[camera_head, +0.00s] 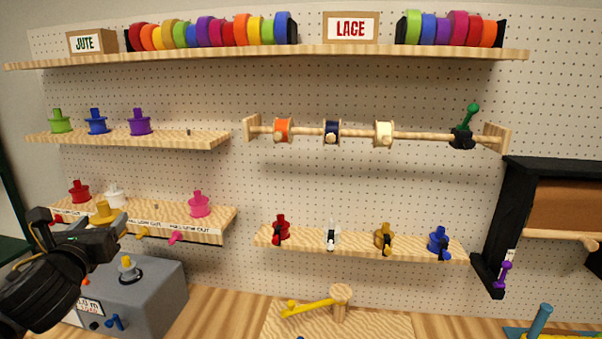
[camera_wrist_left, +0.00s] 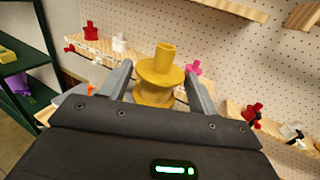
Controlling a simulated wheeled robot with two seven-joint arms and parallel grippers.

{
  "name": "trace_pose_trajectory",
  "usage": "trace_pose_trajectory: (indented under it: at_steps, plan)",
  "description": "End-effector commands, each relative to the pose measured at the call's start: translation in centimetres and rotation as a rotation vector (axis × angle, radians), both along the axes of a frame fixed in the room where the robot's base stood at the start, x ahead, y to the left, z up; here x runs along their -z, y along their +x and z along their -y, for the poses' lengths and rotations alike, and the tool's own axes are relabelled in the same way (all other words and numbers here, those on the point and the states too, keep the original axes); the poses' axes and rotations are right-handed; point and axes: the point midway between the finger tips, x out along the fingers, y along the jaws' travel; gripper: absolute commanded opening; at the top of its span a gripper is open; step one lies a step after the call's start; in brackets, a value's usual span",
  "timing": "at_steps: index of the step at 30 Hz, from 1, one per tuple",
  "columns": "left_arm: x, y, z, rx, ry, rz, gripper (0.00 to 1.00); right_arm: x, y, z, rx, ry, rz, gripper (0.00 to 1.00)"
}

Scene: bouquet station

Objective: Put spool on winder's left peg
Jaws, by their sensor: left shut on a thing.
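My left gripper (camera_head: 108,222) is shut on a yellow spool (camera_head: 104,209) and holds it upright in front of the lower left shelf. In the left wrist view the yellow spool (camera_wrist_left: 156,85) sits between the two fingers of the left gripper (camera_wrist_left: 157,92). The winder, a grey box (camera_head: 160,298), stands at the lower left, below and right of the gripper. One yellow-topped peg (camera_head: 127,265) with a dark base shows on its top. My arm hides the winder's left part, so I cannot see a left peg. My right gripper is not in view.
The lower left shelf (camera_head: 215,229) carries red, white and pink spools close behind the gripper. A lower middle shelf (camera_head: 350,252) holds several spools. A wooden board with a yellow lever (camera_head: 308,306) lies right of the winder. A blue crank (camera_head: 115,322) is on the winder's front.

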Motion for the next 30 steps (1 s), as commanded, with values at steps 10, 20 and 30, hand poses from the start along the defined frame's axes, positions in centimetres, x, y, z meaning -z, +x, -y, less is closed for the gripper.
trace_pose_trajectory:
  at_steps: [10,20,30]
  plan:
    - [6.0,-3.3,4.4,0.186,-0.004,-0.005,0.37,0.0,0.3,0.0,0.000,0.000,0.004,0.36]
    - [15.9,-8.5,12.3,0.516,-0.005,-0.006,0.37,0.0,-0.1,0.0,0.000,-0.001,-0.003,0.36]
    - [22.2,-11.8,17.7,0.745,0.003,0.002,0.36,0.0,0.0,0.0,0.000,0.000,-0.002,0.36]
